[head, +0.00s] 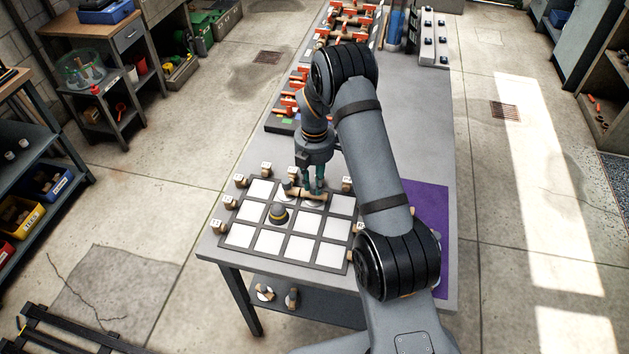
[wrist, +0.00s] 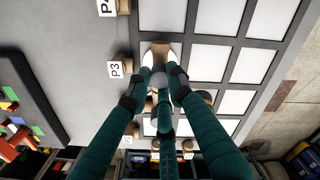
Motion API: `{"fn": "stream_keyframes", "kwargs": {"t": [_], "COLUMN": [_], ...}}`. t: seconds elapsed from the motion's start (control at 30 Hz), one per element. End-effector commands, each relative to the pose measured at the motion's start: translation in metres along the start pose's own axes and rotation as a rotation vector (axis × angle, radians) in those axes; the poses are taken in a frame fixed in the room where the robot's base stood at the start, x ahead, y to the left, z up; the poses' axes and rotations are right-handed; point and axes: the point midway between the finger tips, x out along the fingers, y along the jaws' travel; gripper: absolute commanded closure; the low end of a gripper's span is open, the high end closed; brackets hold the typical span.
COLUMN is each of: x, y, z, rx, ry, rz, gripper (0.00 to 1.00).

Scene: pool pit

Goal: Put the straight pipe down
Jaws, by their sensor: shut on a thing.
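My gripper (head: 314,190) points down over the white-celled grid board (head: 256,208) near its far side. Its teal fingers are shut on the straight pipe (head: 299,194), a short tan piece lying roughly level across the fingertips. In the wrist view the fingertips (wrist: 157,84) close around the tan and white pipe (wrist: 160,50), which is over or on the board's cells. The fingers hide part of the pipe. I cannot tell whether it touches the board.
A dark dome with a yellow band (head: 278,214) stands on the board. Wooden blocks with labels, such as P3 (wrist: 115,69), line its edges. A purple mat (head: 428,215) lies at right. Red-orange fittings (head: 350,22) fill the table's far left. Pieces (head: 265,292) lie on the lower shelf.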

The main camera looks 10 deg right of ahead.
Motion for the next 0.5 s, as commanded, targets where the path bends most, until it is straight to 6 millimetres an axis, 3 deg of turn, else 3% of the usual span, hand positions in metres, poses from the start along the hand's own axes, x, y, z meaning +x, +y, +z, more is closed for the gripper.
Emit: {"fn": "stream_keyframes", "kwargs": {"t": [0.23, 0.27, 0.5], "x": [0.0049, 0.0035, 0.0030], "y": [0.0001, -0.0001, -0.0002], "z": [0.0001, 0.0001, 0.0000], "rx": [0.000, 0.000, 0.000], "ry": [0.000, 0.000, 0.000], "rz": [0.000, 0.000, 0.000], "gripper": [1.00, 0.78, 0.64]}}
